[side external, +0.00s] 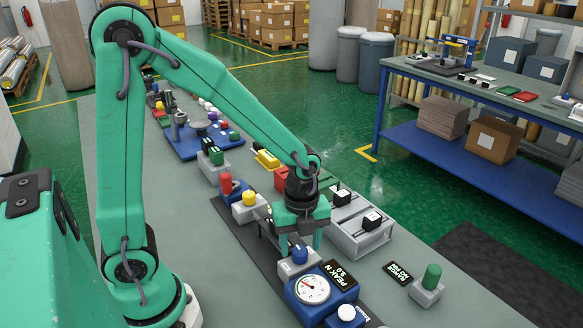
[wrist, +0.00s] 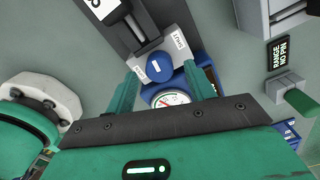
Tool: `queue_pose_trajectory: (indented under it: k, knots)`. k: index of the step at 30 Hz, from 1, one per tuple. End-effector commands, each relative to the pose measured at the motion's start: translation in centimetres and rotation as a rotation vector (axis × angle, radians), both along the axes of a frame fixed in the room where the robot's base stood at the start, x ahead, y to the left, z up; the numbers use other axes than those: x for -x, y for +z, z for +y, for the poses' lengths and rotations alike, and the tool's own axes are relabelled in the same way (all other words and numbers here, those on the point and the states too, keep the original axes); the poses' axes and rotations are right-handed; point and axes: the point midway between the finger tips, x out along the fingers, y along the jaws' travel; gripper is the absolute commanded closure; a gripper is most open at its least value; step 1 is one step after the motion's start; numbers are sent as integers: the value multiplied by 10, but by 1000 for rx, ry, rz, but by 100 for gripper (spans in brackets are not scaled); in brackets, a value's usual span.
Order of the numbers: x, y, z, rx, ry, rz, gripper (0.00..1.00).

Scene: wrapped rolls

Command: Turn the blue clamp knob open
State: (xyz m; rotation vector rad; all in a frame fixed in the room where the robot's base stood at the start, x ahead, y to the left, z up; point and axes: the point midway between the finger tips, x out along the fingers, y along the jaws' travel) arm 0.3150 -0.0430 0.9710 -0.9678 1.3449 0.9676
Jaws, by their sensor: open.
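The blue clamp knob (side external: 300,254) sits on a pale grey block on the bench, just behind a round dial gauge (side external: 309,289). In the wrist view the knob (wrist: 160,69) shows from above with a short white mark on its top. A label reading SHUT (wrist: 179,41) is at its upper right; another label at its left is too small to read. My gripper (side external: 299,240) points down over the knob. In the wrist view my gripper (wrist: 161,78) is open, one finger on each side of the knob, with gaps showing. I cannot tell its exact height above the knob.
A grey unit with slider-like handles (side external: 361,235) stands right of my gripper. A green cylinder on a block (side external: 431,278) stands farther right. A yellow knob (side external: 249,198) and a red cylinder (side external: 226,183) stand behind left.

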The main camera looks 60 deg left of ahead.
Motion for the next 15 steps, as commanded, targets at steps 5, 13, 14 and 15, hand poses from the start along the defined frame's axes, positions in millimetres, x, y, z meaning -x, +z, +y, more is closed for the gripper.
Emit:
queue_pose_trajectory:
  k: [5, 13, 14, 15]
  knots:
    - [1, -11, 0, -1, 0, 2, 46]
    - [0, -13, 0, 0, 0, 0, 46]
    - [0, -13, 0, 0, 0, 0, 46]
    - [0, -13, 0, 0, 0, 0, 46]
